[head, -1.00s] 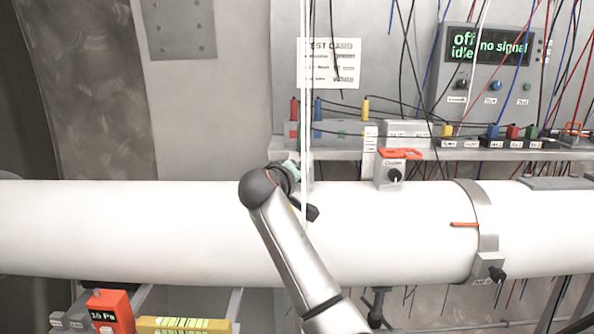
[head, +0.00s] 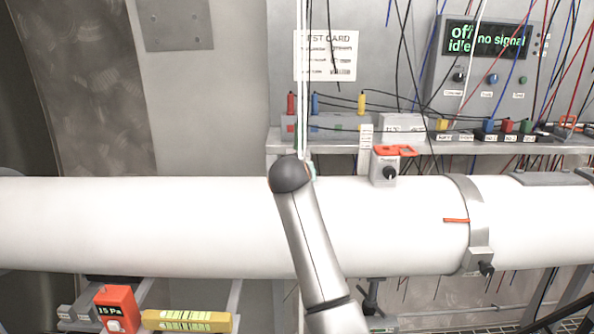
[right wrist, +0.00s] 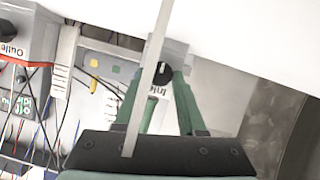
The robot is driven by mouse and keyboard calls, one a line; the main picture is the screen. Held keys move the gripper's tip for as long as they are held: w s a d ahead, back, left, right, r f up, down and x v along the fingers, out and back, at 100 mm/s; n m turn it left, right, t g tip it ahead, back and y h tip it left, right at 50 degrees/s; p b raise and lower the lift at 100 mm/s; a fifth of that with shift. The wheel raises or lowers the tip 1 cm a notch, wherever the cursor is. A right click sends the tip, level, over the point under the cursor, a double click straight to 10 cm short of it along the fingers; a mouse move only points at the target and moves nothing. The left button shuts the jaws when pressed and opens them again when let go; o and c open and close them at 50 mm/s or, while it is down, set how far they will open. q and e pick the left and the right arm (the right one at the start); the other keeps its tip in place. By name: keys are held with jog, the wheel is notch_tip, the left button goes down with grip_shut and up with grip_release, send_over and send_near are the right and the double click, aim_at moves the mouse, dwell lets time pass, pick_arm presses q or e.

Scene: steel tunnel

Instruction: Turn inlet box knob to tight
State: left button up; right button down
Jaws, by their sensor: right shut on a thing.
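The inlet box (right wrist: 176,48) shows upside down in the right wrist view, with part of its "Inle..." label and a dark round knob (right wrist: 161,74) with a pale mark. My right gripper (right wrist: 159,70) has its green fingers on both sides of this knob, shut on it. In the head view my right arm rises from the bottom to the top of the white pipe (head: 150,225); its wrist hides the gripper and the inlet box. My left gripper is in neither view.
A second grey box (head: 384,172) with a black knob and an orange part stands on the pipe to the right. A shelf with several coloured plugs and an instrument (head: 486,60) is behind. A thin white strand (right wrist: 148,80) crosses before the gripper.

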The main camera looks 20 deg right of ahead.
jog(key=shift+f, duration=0.1)
dwell(0.3)
jog(key=c, duration=0.5)
grip_release()
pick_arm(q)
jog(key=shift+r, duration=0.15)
